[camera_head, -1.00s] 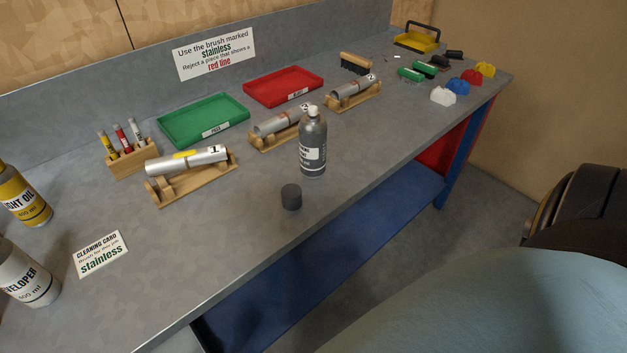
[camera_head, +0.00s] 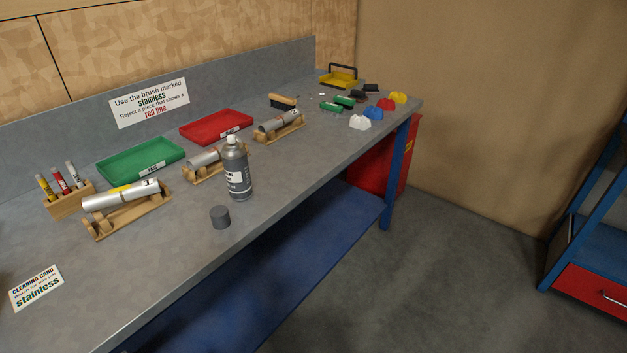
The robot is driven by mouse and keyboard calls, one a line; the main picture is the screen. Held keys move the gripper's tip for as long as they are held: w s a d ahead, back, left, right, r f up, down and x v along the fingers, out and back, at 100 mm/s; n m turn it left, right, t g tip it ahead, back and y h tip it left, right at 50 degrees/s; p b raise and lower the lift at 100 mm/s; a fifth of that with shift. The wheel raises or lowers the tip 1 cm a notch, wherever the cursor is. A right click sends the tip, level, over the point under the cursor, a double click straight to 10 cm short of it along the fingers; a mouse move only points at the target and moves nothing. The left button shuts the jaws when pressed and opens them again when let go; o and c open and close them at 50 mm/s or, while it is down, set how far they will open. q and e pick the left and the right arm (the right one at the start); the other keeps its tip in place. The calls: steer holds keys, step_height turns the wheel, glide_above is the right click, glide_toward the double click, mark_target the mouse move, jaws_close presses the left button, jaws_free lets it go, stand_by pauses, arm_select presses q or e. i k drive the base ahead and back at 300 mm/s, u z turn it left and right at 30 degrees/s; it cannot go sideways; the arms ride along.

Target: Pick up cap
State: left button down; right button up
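A dark grey cylindrical cap (camera_head: 220,217) stands on the grey workbench (camera_head: 190,262) near its front edge. A grey spray can (camera_head: 238,170) with a white nozzle and a label stands upright just behind the cap, apart from it. Neither of my grippers is in the head view.
A green tray (camera_head: 141,161), a red tray (camera_head: 216,127) and a sign (camera_head: 149,103) are farther back. Brushes and coloured caps (camera_head: 373,112) lie at the far end. The bench front around the cap is clear.

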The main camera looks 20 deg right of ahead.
mark_target(218, 214)
steer(key=z, duration=0.6)
steer(key=i, duration=1)
steer(key=u, duration=0.5)
